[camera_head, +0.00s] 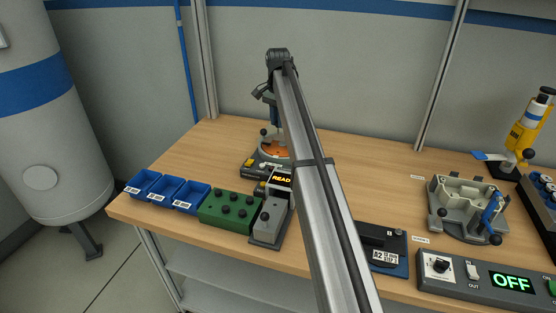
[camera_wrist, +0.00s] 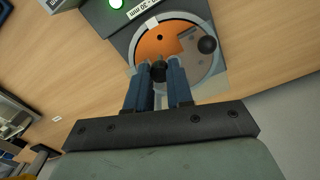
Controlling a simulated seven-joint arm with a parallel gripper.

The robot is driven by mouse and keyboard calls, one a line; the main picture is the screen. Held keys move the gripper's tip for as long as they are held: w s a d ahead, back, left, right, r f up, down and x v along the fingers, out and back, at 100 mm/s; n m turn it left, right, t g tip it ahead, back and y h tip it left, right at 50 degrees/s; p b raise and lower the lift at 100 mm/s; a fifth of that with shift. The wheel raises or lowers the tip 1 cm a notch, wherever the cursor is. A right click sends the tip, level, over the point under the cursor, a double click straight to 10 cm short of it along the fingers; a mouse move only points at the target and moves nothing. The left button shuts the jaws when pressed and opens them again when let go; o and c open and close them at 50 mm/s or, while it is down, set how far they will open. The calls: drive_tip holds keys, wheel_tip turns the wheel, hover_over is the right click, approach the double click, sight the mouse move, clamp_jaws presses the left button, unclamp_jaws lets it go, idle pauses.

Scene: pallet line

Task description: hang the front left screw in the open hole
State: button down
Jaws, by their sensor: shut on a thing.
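My gripper (camera_wrist: 159,80) is shut on a black, round-headed screw (camera_wrist: 158,70), seen between its blue fingertips in the wrist view. The fingertips are over the near edge of an orange disc (camera_wrist: 153,46) in a round grey holder. One small dark open hole (camera_wrist: 160,37) shows in the disc, beyond the screw. In the head view my gripper (camera_head: 274,122) is above the orange disc (camera_head: 270,150), which the arm partly covers. The screw's lower end is hidden, and I cannot tell whether it touches the disc.
A black ball knob (camera_wrist: 207,45) stands at the disc's right edge in the wrist view. A green block (camera_head: 230,212) with several black knobs, blue bins (camera_head: 185,197) and a grey block (camera_head: 268,225) are at the left front. A grey fixture (camera_head: 465,205) stands right.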

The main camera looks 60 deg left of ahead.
drive_tip(key=shift+s+d+f+n, duration=0.1)
drive_tip(key=shift+f+n, duration=0.05)
drive_tip(key=shift+n, duration=0.25)
drive_tip(key=shift+f, duration=4.9)
drive_tip(key=shift+f, duration=0.3)
drive_tip(key=c, duration=1.3)
unclamp_jaws()
wheel_tip(320, 180, up, 13)
drive_tip(key=shift+f, duration=0.15)
